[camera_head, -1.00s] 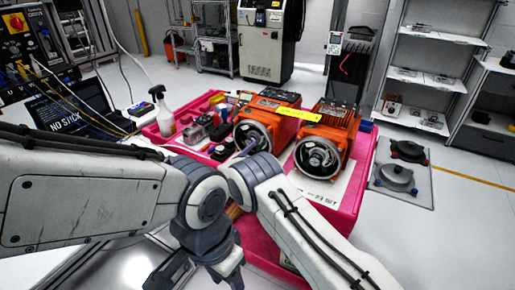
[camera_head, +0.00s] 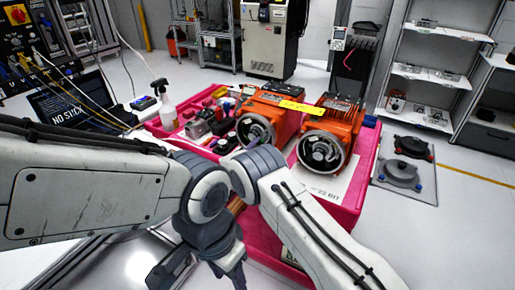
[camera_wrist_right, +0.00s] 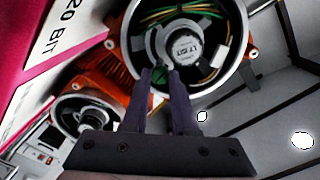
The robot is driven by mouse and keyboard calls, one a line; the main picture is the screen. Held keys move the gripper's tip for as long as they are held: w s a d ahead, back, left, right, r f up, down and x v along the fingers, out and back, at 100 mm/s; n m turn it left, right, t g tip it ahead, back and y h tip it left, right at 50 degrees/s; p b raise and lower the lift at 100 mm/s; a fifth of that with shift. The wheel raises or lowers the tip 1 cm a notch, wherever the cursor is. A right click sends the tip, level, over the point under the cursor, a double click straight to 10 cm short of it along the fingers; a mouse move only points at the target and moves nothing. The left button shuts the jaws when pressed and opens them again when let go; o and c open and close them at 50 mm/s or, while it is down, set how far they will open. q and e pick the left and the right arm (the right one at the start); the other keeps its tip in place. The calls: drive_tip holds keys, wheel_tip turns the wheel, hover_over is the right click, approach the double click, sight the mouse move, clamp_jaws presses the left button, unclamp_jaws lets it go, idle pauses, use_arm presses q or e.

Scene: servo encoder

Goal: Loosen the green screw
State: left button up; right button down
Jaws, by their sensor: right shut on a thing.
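Two orange motors stand side by side with round open ends facing me: the left motor (camera_head: 276,112) and the right motor (camera_head: 342,118). The left motor shows close up at the top of the right wrist view (camera_wrist_right: 236,28), with a round encoder (camera_wrist_right: 188,45) marked "17 BIT" inside. My right gripper (camera_wrist_right: 165,74) has its fingertips inside that opening, shut on the small green screw (camera_wrist_right: 160,74) at the encoder's edge. The fingers partly hide the screw. In the head view my right arm's wrist hides the screw. My left gripper (camera_head: 203,272) hangs low in front, open and empty.
The motors stand on a pink bench (camera_head: 369,170), beside a spray bottle (camera_head: 167,108) and small parts at its left. A yellow strip (camera_head: 301,107) bridges the motors. A "20 BIT" label (camera_wrist_right: 57,30) lies before the right motor. Shelves (camera_head: 430,75) stand behind, right.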

drive_tip(key=n+b, duration=0.1)
drive_tip(key=n, duration=0.1)
drive_tip(key=shift+n, duration=0.3)
drive_tip(key=n+b, duration=0.1)
drive_tip(key=n, duration=0.2)
drive_tip(key=shift+n, duration=0.3)
drive_tip(key=n, duration=0.3)
drive_tip(key=shift+r+n+b, duration=0.1)
drive_tip(key=shift+n+b, duration=0.2)
drive_tip(key=shift+r+n, duration=0.1)
drive_tip(key=shift+n, duration=1.9)
drive_tip(key=c, duration=0.7)
unclamp_jaws()
